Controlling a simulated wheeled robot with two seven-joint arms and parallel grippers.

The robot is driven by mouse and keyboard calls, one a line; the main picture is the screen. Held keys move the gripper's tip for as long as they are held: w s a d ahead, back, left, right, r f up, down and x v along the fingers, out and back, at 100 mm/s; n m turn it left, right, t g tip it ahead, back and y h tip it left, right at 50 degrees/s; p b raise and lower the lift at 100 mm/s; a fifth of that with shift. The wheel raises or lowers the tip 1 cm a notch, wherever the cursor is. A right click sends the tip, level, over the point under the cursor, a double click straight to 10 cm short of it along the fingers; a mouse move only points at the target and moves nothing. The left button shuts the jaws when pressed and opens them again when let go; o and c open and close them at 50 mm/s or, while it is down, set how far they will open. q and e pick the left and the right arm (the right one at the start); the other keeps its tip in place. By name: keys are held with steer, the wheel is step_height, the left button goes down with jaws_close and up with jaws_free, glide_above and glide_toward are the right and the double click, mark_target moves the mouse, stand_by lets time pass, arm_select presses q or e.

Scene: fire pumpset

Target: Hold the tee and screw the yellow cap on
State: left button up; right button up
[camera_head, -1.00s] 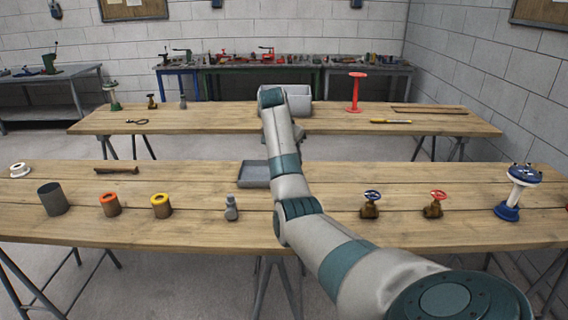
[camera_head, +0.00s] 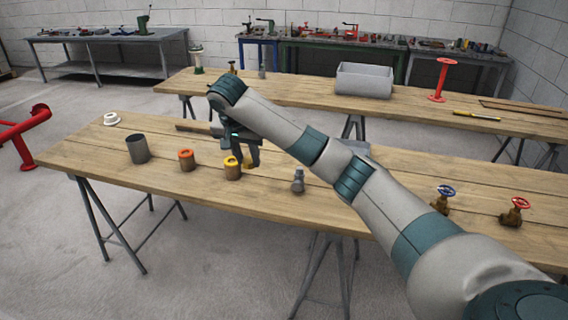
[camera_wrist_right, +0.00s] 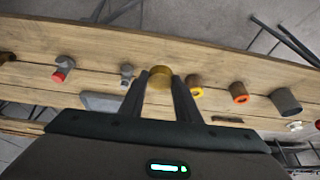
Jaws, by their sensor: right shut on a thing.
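My right gripper (camera_head: 248,160) is shut on a brass-yellow cap, seen between its fingers in the right wrist view (camera_wrist_right: 160,77). In the head view the arm hides part of it, and the gripper hangs above the front table beside the yellow-ringed brown cylinder. A small grey fitting, which looks like the tee (camera_head: 298,181), stands on the table to the right of the gripper; it also shows in the right wrist view (camera_wrist_right: 127,74). My left gripper is in neither view.
On the front table (camera_head: 110,165) stand the yellow-ringed cylinder (camera_head: 232,171), an orange-ringed cylinder (camera_head: 187,162), a dark grey cylinder (camera_head: 138,149) and a white roll (camera_head: 111,119). Blue-wheeled (camera_head: 441,201) and red-wheeled (camera_head: 513,213) valves stand at right. A grey bin (camera_head: 363,80) is on the back table.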

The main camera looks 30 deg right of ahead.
steer(key=s+a+f+n+y, duration=0.1)
steer(key=s+a+n, duration=0.3)
steer(key=s, duration=0.5)
steer(key=s+a+f+n+t+y, duration=0.1)
steer(key=s+a+f+n+y, duration=0.1)
steer(key=s+a+n, duration=0.3)
steer(key=s+a, duration=0.4)
steer(key=s, duration=0.1)
steer(key=shift+a+n, duration=0.15)
steer(key=shift+n, duration=0.15)
